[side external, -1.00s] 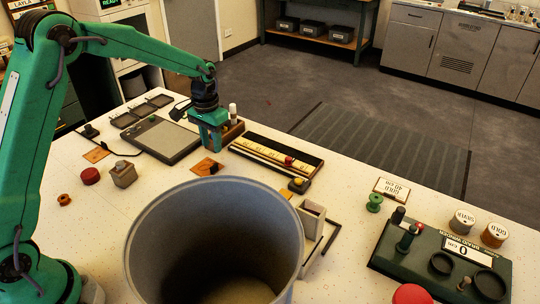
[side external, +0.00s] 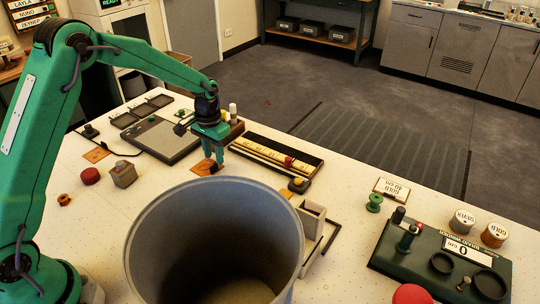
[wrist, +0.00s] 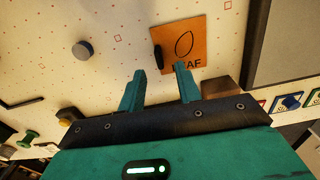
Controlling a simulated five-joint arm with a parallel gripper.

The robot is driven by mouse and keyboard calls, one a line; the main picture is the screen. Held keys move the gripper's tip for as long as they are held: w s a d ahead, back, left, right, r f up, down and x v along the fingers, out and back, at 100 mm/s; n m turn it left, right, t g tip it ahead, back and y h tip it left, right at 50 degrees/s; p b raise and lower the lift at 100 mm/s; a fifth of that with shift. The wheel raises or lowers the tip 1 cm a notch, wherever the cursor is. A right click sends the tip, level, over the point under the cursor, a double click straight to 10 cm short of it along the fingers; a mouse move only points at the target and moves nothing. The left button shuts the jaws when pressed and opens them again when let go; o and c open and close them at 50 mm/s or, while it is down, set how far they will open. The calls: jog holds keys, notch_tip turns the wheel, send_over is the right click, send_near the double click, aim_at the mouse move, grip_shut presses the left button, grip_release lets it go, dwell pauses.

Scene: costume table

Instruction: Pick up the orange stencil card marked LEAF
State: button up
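The orange LEAF stencil card (wrist: 180,45) lies flat on the white table in the wrist view, with a leaf outline and part of its word showing; a finger covers the first letter. A small dark oblong piece (wrist: 157,55) sits at its left edge. In the side view the same card (side external: 203,168) lies just below my gripper (side external: 213,158). In the wrist view my gripper (wrist: 161,72) is open and empty, its right fingertip overlapping the card's lower edge and its left fingertip beside the card. I cannot tell how high the fingertips are above it.
Another orange card (side external: 96,154) lies farther left. A large grey bin (side external: 140,240) stands in front. A black tray with a yellow ruler (side external: 265,151) lies right of the gripper, and a grey pad (side external: 160,140) lies left of it. A small box (side external: 124,176) stands left of the card.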

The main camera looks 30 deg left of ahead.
aim_at(215, 164)
jog(key=shift+f, duration=1.65)
grip_shut()
